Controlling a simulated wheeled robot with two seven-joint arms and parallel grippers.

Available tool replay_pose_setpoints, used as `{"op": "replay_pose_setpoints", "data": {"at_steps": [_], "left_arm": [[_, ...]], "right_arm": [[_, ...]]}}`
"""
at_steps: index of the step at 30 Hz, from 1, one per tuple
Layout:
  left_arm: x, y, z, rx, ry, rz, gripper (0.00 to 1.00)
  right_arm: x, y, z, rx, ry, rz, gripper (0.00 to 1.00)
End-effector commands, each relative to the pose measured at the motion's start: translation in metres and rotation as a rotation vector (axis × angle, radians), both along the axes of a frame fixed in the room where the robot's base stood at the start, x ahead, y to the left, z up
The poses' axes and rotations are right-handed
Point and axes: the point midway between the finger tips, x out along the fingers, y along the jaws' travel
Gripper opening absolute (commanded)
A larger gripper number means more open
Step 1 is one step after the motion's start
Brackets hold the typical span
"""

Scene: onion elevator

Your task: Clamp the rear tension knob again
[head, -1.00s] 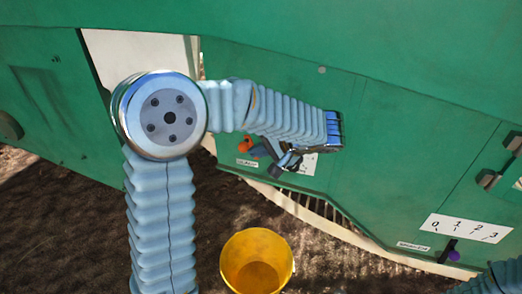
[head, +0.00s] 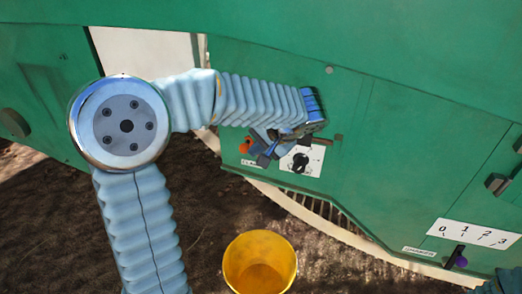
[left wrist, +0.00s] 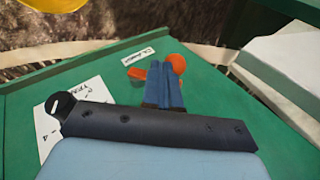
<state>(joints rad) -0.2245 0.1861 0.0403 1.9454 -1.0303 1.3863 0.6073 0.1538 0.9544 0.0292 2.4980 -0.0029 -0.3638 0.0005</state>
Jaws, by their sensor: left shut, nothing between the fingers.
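A black knob (head: 301,162) sits on a white dial plate (head: 315,157) on the green side panel. They also show in the left wrist view, the knob (left wrist: 58,105) beside my gripper's body and the plate (left wrist: 48,132) partly covered. An orange clamp handle (head: 244,147) is left of the dial, above a small label (head: 252,163). In the left wrist view its round orange end (left wrist: 178,63) and a red-orange part (left wrist: 137,73) show on either side of my fingers. My left gripper (head: 261,157) is shut and empty in front of the handle; contact is unclear.
The green machine panel (head: 400,150) fills the background. A purple-tipped lever (head: 461,262) stands below a white 0-to-3 scale (head: 473,233) at the right. A yellow bucket (head: 260,262) stands on the soil below.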

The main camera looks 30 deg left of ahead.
Motion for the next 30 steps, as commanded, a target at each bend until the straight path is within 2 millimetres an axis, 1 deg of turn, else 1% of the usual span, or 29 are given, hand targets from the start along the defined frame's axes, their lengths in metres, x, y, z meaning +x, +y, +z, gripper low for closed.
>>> {"op": "replay_pose_setpoints", "data": {"at_steps": [1,4,15,24,30], "left_arm": [[-0.001,0.005,0.0,-0.04,-0.013,0.006,0.0],[-0.003,0.012,-0.001,-0.132,-0.036,0.006,0.0],[-0.009,0.037,-0.006,-0.473,-0.119,0.007,0.0],[-0.012,0.052,-0.018,-0.727,-0.18,0.007,0.0],[-0.014,0.058,-0.025,-0.854,-0.21,0.003,0.0]], "right_arm": [[0.0,0.0,-0.003,0.0,0.0,0.0,0.0],[0.0,0.0,-0.006,-0.001,0.001,-0.001,0.0],[0.0,0.0,-0.01,-0.001,0.0,-0.002,0.0],[0.0,-0.002,-0.015,-0.003,-0.001,-0.004,0.0],[0.001,-0.003,-0.02,-0.005,-0.002,-0.006,0.0]]}}
